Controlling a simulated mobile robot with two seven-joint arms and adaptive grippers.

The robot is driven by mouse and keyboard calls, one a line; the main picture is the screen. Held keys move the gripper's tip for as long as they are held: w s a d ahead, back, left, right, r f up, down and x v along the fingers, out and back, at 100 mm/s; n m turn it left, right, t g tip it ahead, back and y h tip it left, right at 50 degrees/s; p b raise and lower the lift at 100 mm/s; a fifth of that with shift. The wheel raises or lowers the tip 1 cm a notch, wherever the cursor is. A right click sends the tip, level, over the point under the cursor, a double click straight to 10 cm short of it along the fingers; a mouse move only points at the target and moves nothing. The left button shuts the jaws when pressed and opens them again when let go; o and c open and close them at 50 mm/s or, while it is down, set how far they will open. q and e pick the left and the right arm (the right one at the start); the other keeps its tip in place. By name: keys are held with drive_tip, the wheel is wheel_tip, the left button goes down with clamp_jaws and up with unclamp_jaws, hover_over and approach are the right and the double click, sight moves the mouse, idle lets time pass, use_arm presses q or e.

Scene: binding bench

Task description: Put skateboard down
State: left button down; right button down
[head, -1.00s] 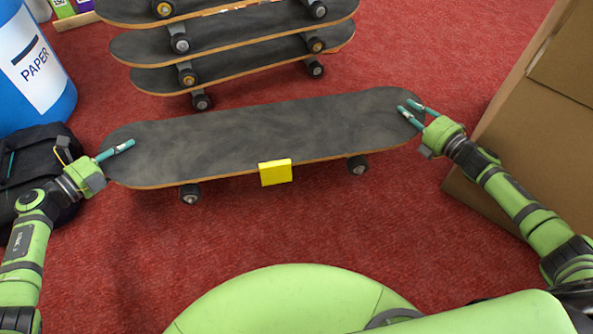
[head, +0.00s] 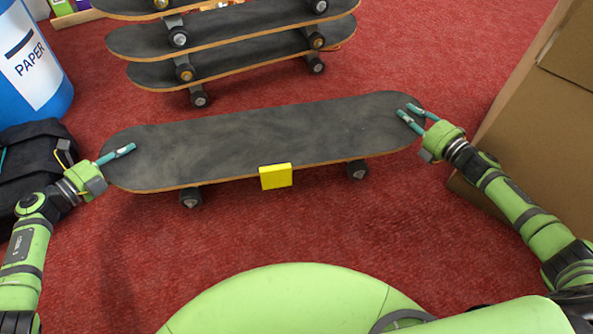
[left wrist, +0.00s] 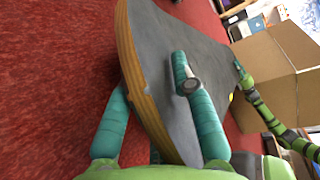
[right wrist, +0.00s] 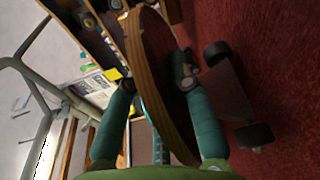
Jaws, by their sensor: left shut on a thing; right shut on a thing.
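The skateboard (head: 262,141) has a dark grey deck, wooden edges and dark wheels, with a yellow block (head: 276,176) at its near edge. It is level, deck up, over the red carpet; I cannot tell whether its wheels touch. My left gripper (head: 118,154) is shut on its left end, and the left wrist view shows the fingers on either side of the deck (left wrist: 160,75). My right gripper (head: 415,114) is shut on its right end. In the right wrist view the deck edge (right wrist: 150,70) lies between the fingers, with wheels (right wrist: 253,135) beside it.
A stack of skateboards (head: 235,65) stands just behind. A blue paper bin (head: 50,95) and a black bag (head: 35,150) are at the left. A cardboard box (head: 540,120) is close to my right arm. Red carpet (head: 290,225) is clear in front of the board.

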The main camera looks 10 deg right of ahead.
use_arm(q)
drive_tip(key=shift+w+d+f+b, duration=0.1)
drive_tip(key=shift+d+f+b, duration=0.05)
drive_tip(key=shift+f+b, duration=0.25)
use_arm(e)
drive_tip(key=shift+a+f, duration=0.15)
drive_tip(key=shift+f, duration=0.35)
use_arm(q)
drive_tip(key=c, duration=1.2)
unclamp_jaws()
drive_tip(key=shift+f, duration=0.15)
use_arm(e)
drive_tip(key=c, duration=1.2)
unclamp_jaws()
drive_tip(key=shift+f, duration=0.15)
drive_tip(key=shift+c, duration=0.2)
use_arm(q)
drive_tip(key=shift+o, duration=0.7)
use_arm(e)
drive_tip(key=shift+o, duration=0.8)
use_arm(q)
drive_tip(key=o, duration=0.8)
drive_tip(key=shift+a, duration=0.2)
use_arm(e)
drive_tip(key=shift+r, duration=0.35)
drive_tip(key=o, duration=0.8)
use_arm(q)
drive_tip(key=v, duration=1.2)
